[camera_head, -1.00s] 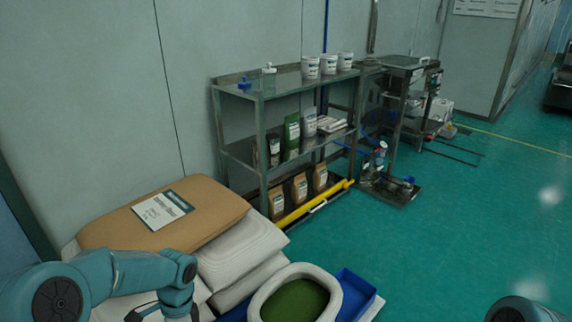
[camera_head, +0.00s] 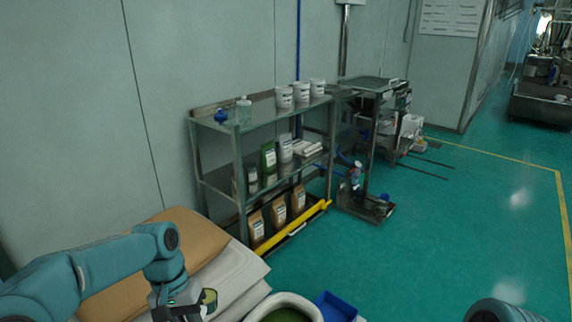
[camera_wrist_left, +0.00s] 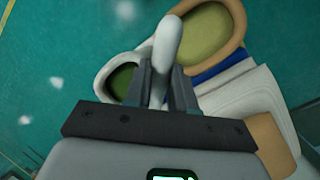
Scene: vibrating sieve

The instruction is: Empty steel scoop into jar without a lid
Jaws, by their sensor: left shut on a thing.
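My left gripper (camera_head: 182,308) is low in the head view, above the sacks. In the left wrist view, its fingers (camera_wrist_left: 160,85) are shut on the pale handle of the scoop (camera_wrist_left: 168,45). A clear jar (camera_head: 243,113) stands on the shelf's top board, far from the gripper. Its top is too small to read. My right gripper is out of view; only part of that arm shows.
A steel shelf rack (camera_head: 270,120) stands against the wall, with white tubs (camera_head: 300,93) and a small blue item (camera_head: 221,116) on top. Sacks (camera_head: 235,275), an open sack of green material (camera_head: 285,312) and a blue bin (camera_head: 335,308) are near me. Green floor at right is clear.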

